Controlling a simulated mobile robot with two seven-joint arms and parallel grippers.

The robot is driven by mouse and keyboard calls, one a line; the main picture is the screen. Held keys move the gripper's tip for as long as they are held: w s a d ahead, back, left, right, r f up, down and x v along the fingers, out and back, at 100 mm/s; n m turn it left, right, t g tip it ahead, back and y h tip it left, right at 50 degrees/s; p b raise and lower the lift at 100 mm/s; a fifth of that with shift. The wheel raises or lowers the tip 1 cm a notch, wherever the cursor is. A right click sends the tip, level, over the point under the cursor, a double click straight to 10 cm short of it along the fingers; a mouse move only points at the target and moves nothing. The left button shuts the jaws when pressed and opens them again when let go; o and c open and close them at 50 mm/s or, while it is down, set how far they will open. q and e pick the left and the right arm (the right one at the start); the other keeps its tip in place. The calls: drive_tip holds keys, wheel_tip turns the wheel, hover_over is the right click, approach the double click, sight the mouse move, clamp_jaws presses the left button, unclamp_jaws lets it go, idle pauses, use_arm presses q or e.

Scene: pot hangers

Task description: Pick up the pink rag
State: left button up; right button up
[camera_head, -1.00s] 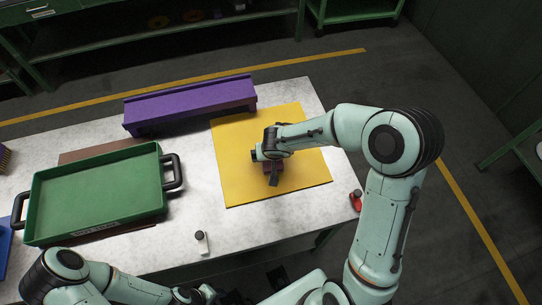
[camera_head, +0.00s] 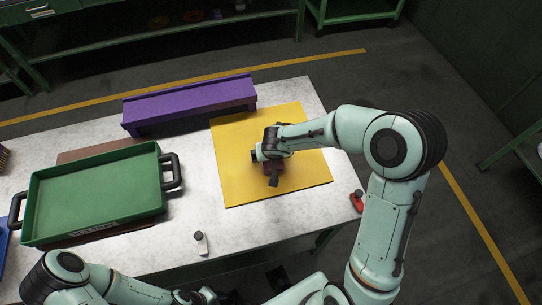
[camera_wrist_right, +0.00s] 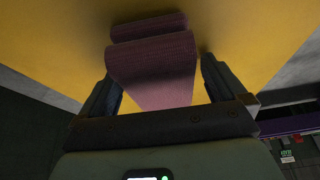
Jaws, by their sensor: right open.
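The pink rag (camera_wrist_right: 152,65) lies folded on the yellow mat (camera_head: 236,180). In the right wrist view it sits between the two fingers of my right gripper (camera_wrist_right: 155,85), with a visible gap to the right finger. In the head view my right gripper (camera_head: 273,172) points down over the mat and hides most of the rag; only a dark pink bit (camera_head: 281,168) shows beside it. My right gripper is open around the rag. My left arm shows at the bottom left of the head view, but its fingers cannot be made out.
A green tray (camera_head: 95,190) with black handles stands on the left of the white table. A purple rack (camera_head: 190,103) stands at the back. A small white bottle (camera_head: 201,244) is at the front edge, and a red object (camera_head: 357,200) is at the right edge.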

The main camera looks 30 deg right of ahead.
drive_tip(key=c, duration=1.1)
use_arm(q)
drive_tip(key=shift+r, duration=0.1)
use_arm(e)
drive_tip(key=shift+o, duration=0.2)
drive_tip(key=shift+r+p, duration=0.2)
drive_tip(key=shift+p, duration=0.1)
use_arm(q)
drive_tip(key=w+r+p, duration=0.3)
drive_tip(key=r+p, duration=0.1)
drive_tip(key=r, duration=0.1)
drive_tip(key=shift+w+r+t, duration=0.2)
drive_tip(key=shift+w+t, duration=0.05)
drive_tip(key=shift+t, duration=0.05)
use_arm(e)
wheel_tip(320, 180, up, 20)
